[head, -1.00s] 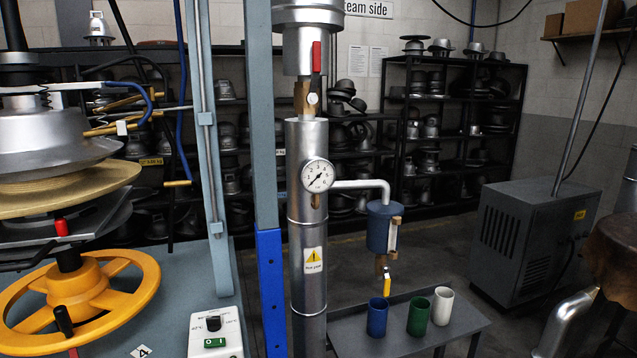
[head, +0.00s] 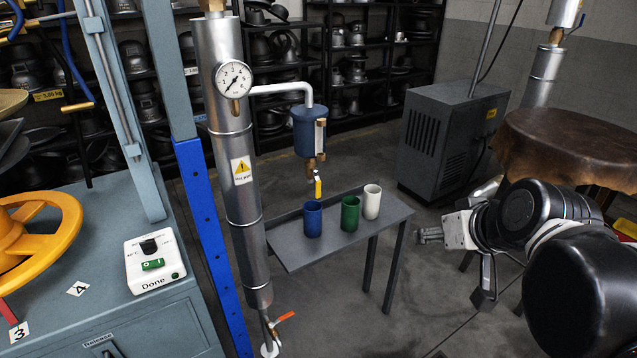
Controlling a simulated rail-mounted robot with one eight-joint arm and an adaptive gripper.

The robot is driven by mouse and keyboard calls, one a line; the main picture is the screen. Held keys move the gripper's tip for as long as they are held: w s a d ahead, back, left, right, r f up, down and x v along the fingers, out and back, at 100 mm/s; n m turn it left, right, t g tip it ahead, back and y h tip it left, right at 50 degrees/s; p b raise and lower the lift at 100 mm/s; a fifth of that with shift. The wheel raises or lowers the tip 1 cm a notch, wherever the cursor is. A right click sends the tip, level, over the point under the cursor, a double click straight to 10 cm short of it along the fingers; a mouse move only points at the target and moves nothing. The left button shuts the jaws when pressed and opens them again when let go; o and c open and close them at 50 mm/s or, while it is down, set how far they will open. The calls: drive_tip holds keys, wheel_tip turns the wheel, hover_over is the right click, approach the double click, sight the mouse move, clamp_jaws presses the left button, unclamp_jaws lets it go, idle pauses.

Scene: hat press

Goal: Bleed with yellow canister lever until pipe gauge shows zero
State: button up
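The silver pipe (head: 228,135) stands upright at centre left with a round white gauge (head: 233,79) on its upper part. The gauge's dark needle lies diagonally; its exact reading is too small to tell. A thin bent tube joins the pipe to a blue canister (head: 307,133). Below the canister, a yellow lever (head: 318,188) hangs pointing down, just above the blue cup. My gripper (head: 424,235) is at the right, pointing left, beyond the side table's right end and clear of the lever. Nothing shows in it; its finger spacing cannot be made out.
A grey side table (head: 290,250) holds a blue cup (head: 313,220), a green cup (head: 350,214) and a white cup (head: 371,202). An orange lever (head: 285,316) sits low on the pipe. A blue post (head: 213,240) and a leather-topped table (head: 560,138) flank this area.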

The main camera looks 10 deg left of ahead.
drive_tip(key=w+a+f+n+t+y+b, duration=0.1)
drive_tip(key=w+a+f+n+y, duration=0.15)
drive_tip(key=w+a, duration=0.9)
drive_tip(key=n+t+y+b, duration=0.1)
drive_tip(key=n+y+b, duration=0.1)
drive_tip(key=n+y, duration=0.15)
approach(319, 187)
drive_tip(key=shift+m, duration=0.3)
drive_tip(key=b+x, duration=0.1)
drive_tip(key=x, duration=0.9)
drive_tip(key=shift+w+a+f+b, duration=0.15)
drive_tip(key=shift+w+b, duration=0.1)
drive_tip(key=shift+b, duration=0.15)
clamp_jaws()
